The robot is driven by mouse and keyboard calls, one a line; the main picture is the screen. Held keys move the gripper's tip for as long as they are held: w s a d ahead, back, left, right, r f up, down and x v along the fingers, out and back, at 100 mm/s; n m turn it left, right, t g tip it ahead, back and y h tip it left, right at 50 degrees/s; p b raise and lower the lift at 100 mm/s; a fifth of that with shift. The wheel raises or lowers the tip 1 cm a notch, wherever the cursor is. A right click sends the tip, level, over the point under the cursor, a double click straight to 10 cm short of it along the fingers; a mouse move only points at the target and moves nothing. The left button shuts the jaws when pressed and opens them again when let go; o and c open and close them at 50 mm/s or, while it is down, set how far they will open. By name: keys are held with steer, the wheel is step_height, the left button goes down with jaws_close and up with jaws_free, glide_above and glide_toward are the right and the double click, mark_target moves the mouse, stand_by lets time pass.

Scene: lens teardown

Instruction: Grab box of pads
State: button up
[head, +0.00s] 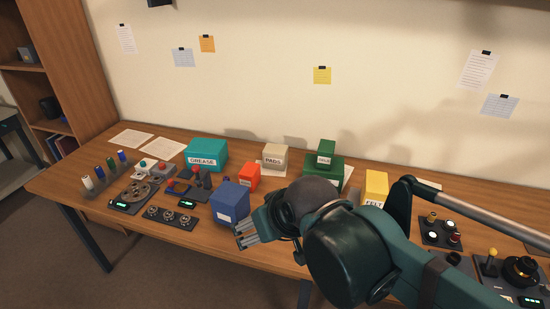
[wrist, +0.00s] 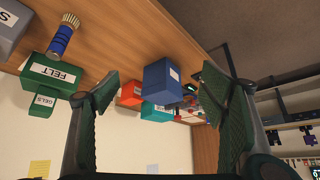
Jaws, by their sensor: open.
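The box of pads (head: 274,157) is a small beige box with a "PADS" label, standing upright toward the back middle of the table in the head view. It stands between the red box and the stacked green boxes. I cannot make it out in the wrist view. My gripper (head: 246,234) is above the front of the table, beside the blue box and well short of the pads box. In the wrist view my gripper (wrist: 162,112) has its two fingers wide apart, with nothing held between them.
A blue box (head: 230,202) and a red box (head: 249,178) stand between my gripper and the back. A teal grease box (head: 207,154) is left of the pads. Green boxes (head: 322,172) are stacked to its right. A blue-handled brush (wrist: 62,40) shows in the wrist view.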

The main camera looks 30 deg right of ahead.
steer(key=shift+o, duration=0.5)
steer(key=w+d+r+m+p, duration=0.1)
steer(key=w+d+r+p, duration=0.15)
steer(key=w, duration=0.25)
steer(key=w+d+r+m+p, duration=0.1)
steer(key=w+d+r, duration=0.15)
steer(key=w, duration=0.35)
steer(key=m+g+h+p, duration=0.25)
steer(key=m+p, duration=0.25)
steer(key=p, duration=0.3)
glide_above(275, 150)
steer(key=s+a, duration=0.9)
step_height(275, 150, down, 4)
steer(key=shift+m+g+h, duration=0.25)
steer(key=shift+m+g, duration=0.4)
steer(key=shift+m, duration=0.15)
steer(key=w+d+f+p, duration=0.1)
steer(key=w+d+f, duration=0.2)
steer(key=f, duration=0.1)
steer(key=w+d+f+p, duration=0.1)
steer(key=w+d+f, duration=0.2)
steer(key=w+d, duration=0.1)
steer(key=shift+w+d+f, duration=0.1)
steer(key=shift+w+f, duration=0.05)
steer(key=shift+f, duration=0.2)
steer(key=shift+w+d+f+p, duration=0.2)
steer(key=shift+d+f+p, duration=0.05)
steer(key=shift+f+p, duration=0.15)
steer(key=shift+f, duration=0.1)
